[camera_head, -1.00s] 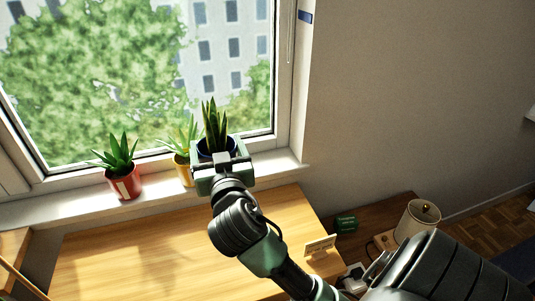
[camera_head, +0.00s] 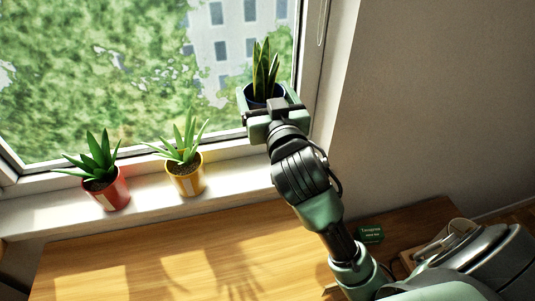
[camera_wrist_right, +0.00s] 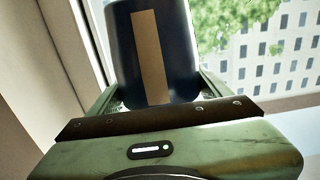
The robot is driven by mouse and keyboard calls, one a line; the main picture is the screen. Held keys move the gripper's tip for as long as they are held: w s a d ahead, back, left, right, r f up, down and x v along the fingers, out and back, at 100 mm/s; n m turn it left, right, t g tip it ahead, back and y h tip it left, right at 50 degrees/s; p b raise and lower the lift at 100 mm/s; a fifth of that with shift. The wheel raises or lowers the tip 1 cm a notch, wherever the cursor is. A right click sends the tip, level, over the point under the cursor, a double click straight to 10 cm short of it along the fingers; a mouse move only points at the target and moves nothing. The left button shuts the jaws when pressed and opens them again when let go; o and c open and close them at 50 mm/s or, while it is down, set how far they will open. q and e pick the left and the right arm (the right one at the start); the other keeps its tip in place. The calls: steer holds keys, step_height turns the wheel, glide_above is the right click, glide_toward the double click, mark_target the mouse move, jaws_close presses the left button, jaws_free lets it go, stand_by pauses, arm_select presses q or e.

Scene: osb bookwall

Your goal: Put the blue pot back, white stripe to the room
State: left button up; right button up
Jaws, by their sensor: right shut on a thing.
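The blue pot (camera_head: 263,102) holds a tall spiky plant and is gripped by my right gripper (camera_head: 264,108) in front of the window, at the right end of the sill. In the right wrist view the dark blue pot (camera_wrist_right: 178,50) fills the space between my right gripper's fingers, and a vertical stripe (camera_wrist_right: 150,57), tan in this light, faces the camera. My right gripper is shut on the pot. I cannot tell whether the pot's base touches the sill. My left gripper is not in view.
A red pot (camera_head: 110,195) and a yellow pot (camera_head: 187,183) with plants stand on the white windowsill (camera_head: 232,177), pale stripes facing the room. A wooden desk (camera_head: 160,262) lies below. A green box (camera_head: 371,234) sits at right. The sill right of the yellow pot is clear.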

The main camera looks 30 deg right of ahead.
steer(key=shift+f+b, duration=1.2)
steer(key=shift+f, duration=6.65)
steer(key=shift+f, duration=0.2)
steer(key=o, duration=2)
steer(key=shift+s, duration=0.1)
steer(key=shift+o, duration=0.2)
